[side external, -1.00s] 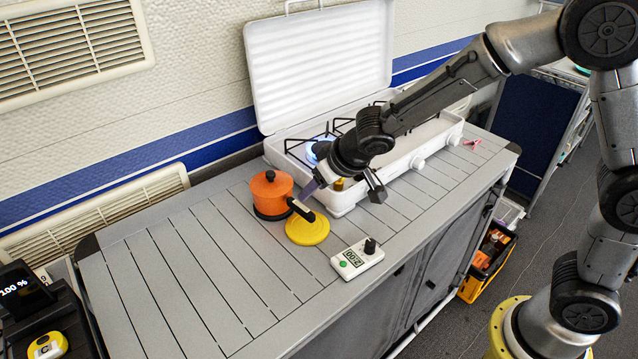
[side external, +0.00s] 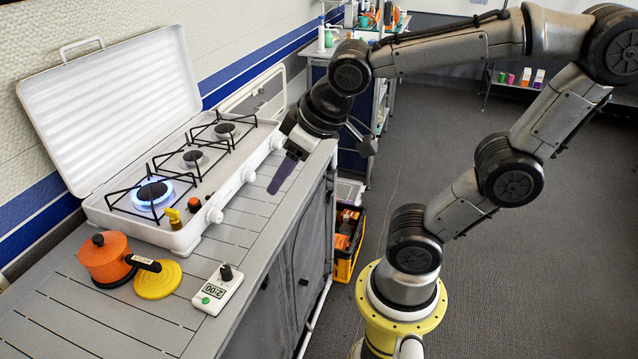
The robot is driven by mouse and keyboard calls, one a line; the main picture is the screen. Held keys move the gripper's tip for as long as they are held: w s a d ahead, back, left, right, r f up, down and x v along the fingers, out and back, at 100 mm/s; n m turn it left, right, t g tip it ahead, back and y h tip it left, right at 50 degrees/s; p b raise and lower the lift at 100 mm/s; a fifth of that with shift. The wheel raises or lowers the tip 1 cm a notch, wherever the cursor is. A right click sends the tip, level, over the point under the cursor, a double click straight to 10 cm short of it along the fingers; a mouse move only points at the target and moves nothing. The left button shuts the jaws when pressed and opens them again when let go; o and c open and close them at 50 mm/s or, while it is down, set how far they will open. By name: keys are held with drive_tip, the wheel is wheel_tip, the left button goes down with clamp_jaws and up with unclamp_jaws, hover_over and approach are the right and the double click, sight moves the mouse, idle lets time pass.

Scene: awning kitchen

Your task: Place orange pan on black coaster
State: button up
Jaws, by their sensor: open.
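The orange pan (side external: 103,257), with its orange lid, black knob and black handle, sits at the lower left of the counter. Its handle points right, over the edge of the yellow coaster (side external: 159,281). The black coaster (side external: 115,284) shows as a dark rim beneath the pan; most of it is hidden. The pan looks upright on it. My gripper (side external: 276,186) is over the counter's right part, well away from the pan. It is open, and I see nothing held in it.
A white gas stove (side external: 205,196) with its lid (side external: 112,105) raised stands behind the pan. Its left burner (side external: 153,193) has a blue flame. A white timer (side external: 217,290) is near the counter's front edge. The counter's near left part is clear.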

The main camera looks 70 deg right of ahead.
drive_tip(key=s, duration=0.6)
drive_tip(key=shift+s+a+f+y, duration=0.3)
drive_tip(key=shift+f+y, duration=0.05)
drive_tip(key=shift+y, duration=0.05)
idle(1.6)
